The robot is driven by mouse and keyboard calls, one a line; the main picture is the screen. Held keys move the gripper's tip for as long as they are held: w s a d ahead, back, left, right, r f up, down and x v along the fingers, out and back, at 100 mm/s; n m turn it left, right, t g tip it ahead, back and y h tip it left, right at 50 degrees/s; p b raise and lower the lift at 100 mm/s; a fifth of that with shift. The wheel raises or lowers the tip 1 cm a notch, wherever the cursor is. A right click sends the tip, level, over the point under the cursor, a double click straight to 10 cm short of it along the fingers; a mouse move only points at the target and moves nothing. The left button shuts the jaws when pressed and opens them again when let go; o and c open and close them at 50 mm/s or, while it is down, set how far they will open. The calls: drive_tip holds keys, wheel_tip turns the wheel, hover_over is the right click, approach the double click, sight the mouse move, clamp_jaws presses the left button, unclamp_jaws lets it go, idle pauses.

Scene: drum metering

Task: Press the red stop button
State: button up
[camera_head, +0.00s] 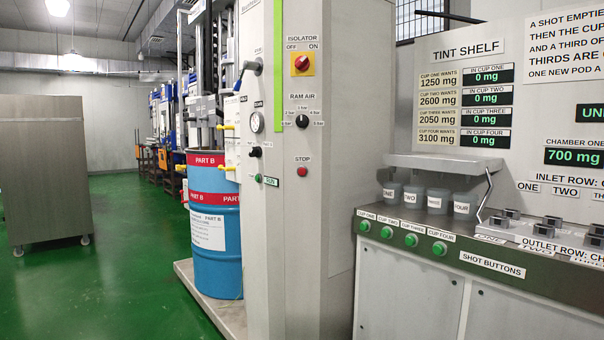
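The red stop button (302,172) is a small round red button on the front face of the tall grey cabinet (315,220). The word STOP is printed just above it. The ram air knob (302,121) is black and sits above the stop button, with the red isolator switch (302,63) on a yellow plate higher up. My gripper is not in view, so its place and state do not show. Nothing covers the stop button.
A bench (500,262) with green shot buttons and several cups stands close on the right. A blue and red drum (216,255) stands left of the cabinet on a low platform. A wheeled metal cabinet (42,170) is at far left. Green floor (120,280) is open between.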

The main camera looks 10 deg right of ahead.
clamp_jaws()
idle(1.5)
